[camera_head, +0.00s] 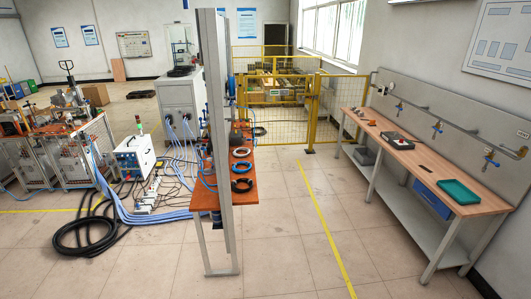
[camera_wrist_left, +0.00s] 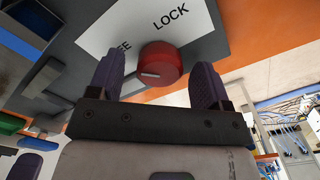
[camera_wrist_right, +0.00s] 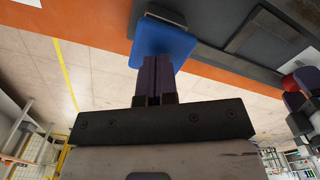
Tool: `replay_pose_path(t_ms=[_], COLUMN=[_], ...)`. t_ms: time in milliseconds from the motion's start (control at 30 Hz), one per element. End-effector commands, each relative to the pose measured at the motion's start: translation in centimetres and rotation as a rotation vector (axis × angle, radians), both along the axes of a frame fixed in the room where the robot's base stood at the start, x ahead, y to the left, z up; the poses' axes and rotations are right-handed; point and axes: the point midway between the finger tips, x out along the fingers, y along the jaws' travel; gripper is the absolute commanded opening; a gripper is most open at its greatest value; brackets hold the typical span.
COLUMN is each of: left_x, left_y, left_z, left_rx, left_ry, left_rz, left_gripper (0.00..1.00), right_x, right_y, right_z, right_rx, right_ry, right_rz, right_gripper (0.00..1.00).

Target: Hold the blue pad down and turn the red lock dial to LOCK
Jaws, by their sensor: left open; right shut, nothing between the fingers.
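The red lock dial (camera_wrist_left: 160,66) sits by a white label (camera_wrist_left: 140,25) that reads LOCK on the right; a word ending in EE shows on the left. A pale mark on the dial points left, toward the EE side. My left gripper (camera_wrist_left: 158,80) is open, with one dark finger on each side of the dial; whether they touch it is unclear. The blue pad (camera_wrist_right: 165,38) shows in the right wrist view. My right gripper (camera_wrist_right: 157,62) is shut and empty, its tips over the pad; contact cannot be told. Neither gripper can be made out in the head view.
The dial's label is on a grey panel (camera_wrist_left: 75,70) with an orange surface (camera_wrist_left: 250,60) beside it. In the head view, an orange table (camera_head: 208,195) stands behind a grey post, and a wooden bench (camera_head: 420,160) stands at the right. The floor between them is clear.

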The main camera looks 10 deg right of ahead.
Motion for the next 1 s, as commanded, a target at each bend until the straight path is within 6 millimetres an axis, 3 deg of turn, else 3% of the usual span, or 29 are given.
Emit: replay_pose_path(t_ms=[1000], left_x=[0.0], left_y=[0.0], left_z=[0.0], left_rx=[0.0], left_ry=[0.0], left_rz=[0.0], left_gripper=[0.72], right_x=[0.0], right_y=[0.0], right_z=[-2.5], right_rx=[0.0], right_ry=[0.001], right_rz=[0.0], right_gripper=[0.0])
